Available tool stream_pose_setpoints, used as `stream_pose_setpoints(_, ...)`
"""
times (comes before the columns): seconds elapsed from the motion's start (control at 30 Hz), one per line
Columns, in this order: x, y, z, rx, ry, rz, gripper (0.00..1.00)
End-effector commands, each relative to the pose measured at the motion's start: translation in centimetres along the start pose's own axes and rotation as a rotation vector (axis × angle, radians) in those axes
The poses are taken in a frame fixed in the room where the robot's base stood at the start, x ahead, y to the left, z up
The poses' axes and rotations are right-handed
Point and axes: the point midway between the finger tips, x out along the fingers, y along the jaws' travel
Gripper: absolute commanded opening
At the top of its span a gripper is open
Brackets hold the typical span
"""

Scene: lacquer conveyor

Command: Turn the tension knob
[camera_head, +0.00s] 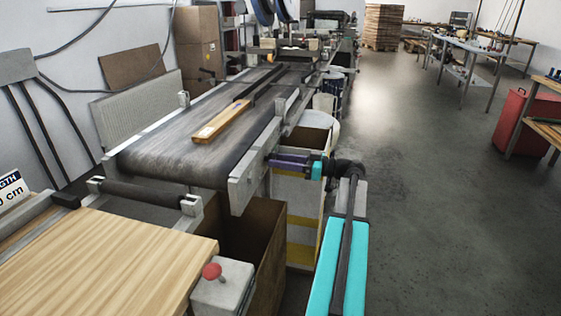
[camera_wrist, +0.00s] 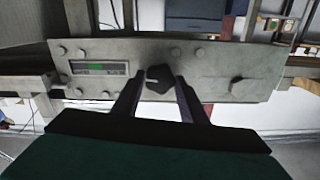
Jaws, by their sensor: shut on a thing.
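The tension knob (camera_wrist: 160,76) is a dark knob on a grey metal side plate (camera_wrist: 215,75) of the conveyor, seen in the wrist view. A light pointer mark shows on its left part. My gripper (camera_wrist: 158,85) is shut on the knob, with one finger on each side of it. In the head view my gripper (camera_head: 272,161) reaches left to the conveyor's side rail, and the knob is hidden there. A small display (camera_wrist: 98,68) with a green readout sits left of the knob.
A wooden plank (camera_head: 222,121) lies on the dark conveyor belt (camera_head: 165,150). A wooden table (camera_head: 110,265) and a grey box with a red button (camera_head: 212,271) stand in front. An open brown bin (camera_head: 262,240) is under the belt end. The floor (camera_head: 430,200) at right is clear.

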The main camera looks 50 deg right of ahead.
Motion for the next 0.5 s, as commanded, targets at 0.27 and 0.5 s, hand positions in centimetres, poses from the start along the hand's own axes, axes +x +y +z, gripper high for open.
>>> stream_pose_setpoints(0.27,-0.04,0.03,-0.12,0.148,0.0,0.001,0.16)
stream_pose_setpoints(0.5,-0.06,0.06,-0.05,0.213,0.001,0.002,0.16)
